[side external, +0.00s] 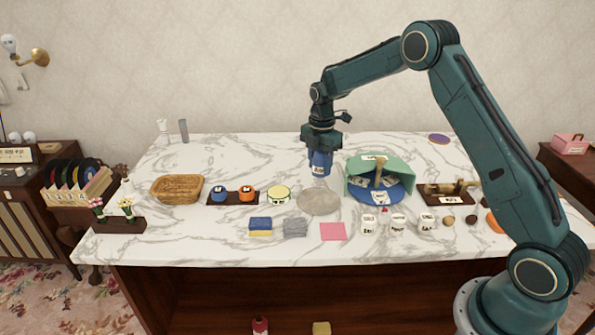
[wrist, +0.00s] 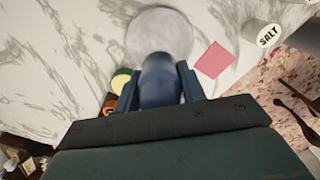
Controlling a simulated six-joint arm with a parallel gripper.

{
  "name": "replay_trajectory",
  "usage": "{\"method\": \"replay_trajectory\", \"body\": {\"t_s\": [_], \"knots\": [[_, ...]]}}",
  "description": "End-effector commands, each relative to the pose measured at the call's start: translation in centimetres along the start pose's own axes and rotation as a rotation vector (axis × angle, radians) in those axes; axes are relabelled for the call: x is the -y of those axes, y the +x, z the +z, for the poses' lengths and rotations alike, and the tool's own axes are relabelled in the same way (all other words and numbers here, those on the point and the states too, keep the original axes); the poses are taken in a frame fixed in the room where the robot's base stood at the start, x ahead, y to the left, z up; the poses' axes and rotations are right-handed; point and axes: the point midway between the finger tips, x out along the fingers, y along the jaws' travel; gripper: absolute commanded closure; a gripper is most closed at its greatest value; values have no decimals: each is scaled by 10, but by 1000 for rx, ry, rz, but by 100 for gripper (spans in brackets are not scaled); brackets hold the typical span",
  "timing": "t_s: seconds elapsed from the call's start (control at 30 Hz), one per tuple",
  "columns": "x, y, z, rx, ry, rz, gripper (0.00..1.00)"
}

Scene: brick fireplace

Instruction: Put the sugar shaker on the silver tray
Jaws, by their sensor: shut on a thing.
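A blue shaker (side external: 320,166) with a small pale label, too small to read, hangs upright in my gripper (side external: 321,150). I take it to be the sugar shaker. My gripper is shut on it. The wrist view shows the blue shaker (wrist: 160,82) between the two fingers of my gripper (wrist: 158,88). The silver tray (side external: 319,203) is a round, flat grey disc on the marble top, in front of the held shaker. In the wrist view the tray (wrist: 160,32) lies just beyond the shaker, and its surface looks bare.
A green and blue holder (side external: 393,170) stands right of the shaker. A round yellow-green tin (side external: 278,194) sits left of the tray. A pink square (side external: 332,231), sponges (side external: 260,226) and several white labelled shakers (side external: 399,223) lie in front. The back left is mostly clear.

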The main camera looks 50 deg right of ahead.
Motion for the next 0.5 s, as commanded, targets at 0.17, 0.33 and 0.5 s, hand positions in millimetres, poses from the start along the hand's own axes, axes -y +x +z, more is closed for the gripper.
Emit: {"method": "replay_trajectory", "body": {"t_s": [0.17, 0.33, 0.5], "knots": [[1, 32, 0, -1, 0, -3, 86], [0, 48, 0, 0, 0, -1, 86], [0, 51, 0, 0, 0, 2, 86]]}}
